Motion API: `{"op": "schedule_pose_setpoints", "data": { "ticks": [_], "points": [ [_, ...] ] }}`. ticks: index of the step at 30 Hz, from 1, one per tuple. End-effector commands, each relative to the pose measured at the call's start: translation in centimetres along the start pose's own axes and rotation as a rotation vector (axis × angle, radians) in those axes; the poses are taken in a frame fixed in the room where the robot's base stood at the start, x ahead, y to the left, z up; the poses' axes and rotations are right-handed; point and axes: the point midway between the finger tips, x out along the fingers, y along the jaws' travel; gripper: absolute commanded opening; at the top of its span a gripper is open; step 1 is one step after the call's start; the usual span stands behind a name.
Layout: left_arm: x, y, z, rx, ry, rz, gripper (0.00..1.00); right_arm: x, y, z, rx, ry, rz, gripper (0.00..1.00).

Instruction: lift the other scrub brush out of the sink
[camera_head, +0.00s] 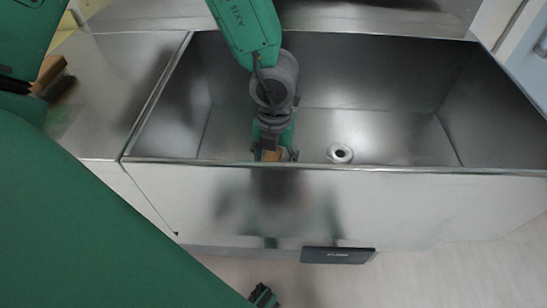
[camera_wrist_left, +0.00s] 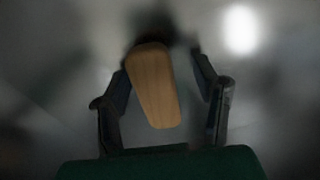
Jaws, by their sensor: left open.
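A scrub brush with a tan wooden back (camera_head: 271,156) is in the steel sink (camera_head: 400,135), near its front wall and partly hidden by my left gripper (camera_head: 275,153). In the left wrist view the wooden back (camera_wrist_left: 155,88) lies between the open fingers of that gripper (camera_wrist_left: 167,85), closer to the left finger. A gap shows on the right side. I cannot tell whether the left finger touches it. The bristles are hidden. Another wooden brush (camera_head: 50,75) lies on the steel counter left of the sink.
The sink's front rim (camera_head: 400,168) runs close in front of my left gripper. A round drain (camera_head: 340,154) is to the right on the sink floor, which is clear there. The steel counter (camera_head: 120,75) has free room right of the other brush. A dark panel (camera_head: 338,255) sits low in front.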

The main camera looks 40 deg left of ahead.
Motion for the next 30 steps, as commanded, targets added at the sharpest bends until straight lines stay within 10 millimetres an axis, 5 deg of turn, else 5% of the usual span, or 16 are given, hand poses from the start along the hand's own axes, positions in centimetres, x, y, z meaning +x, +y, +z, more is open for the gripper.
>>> {"op": "schedule_pose_setpoints", "data": {
  "ticks": [8, 13, 24, 30],
  "points": [
    [0.4, 0.1, 0.0, -0.001, -0.001, -0.001, 0.55, 0.1, 0.0, 0.0, 0.000, 0.001, 0.000, 0.40],
    [0.3, 0.0, 0.0, 0.000, -0.001, 0.000, 0.00, 0.1, 0.0, 0.0, -0.001, 0.001, 0.000, 0.40],
    [0.2, 0.0, 0.0, 0.000, -0.001, -0.001, 0.00, 0.0, 0.0, 0.0, 0.000, 0.001, 0.000, 0.40],
    [-2.5, 0.0, 0.1, -0.001, -0.003, -0.004, 0.00, -1.2, 0.0, -0.1, 0.000, 0.000, 0.000, 0.40]
  ]
}}
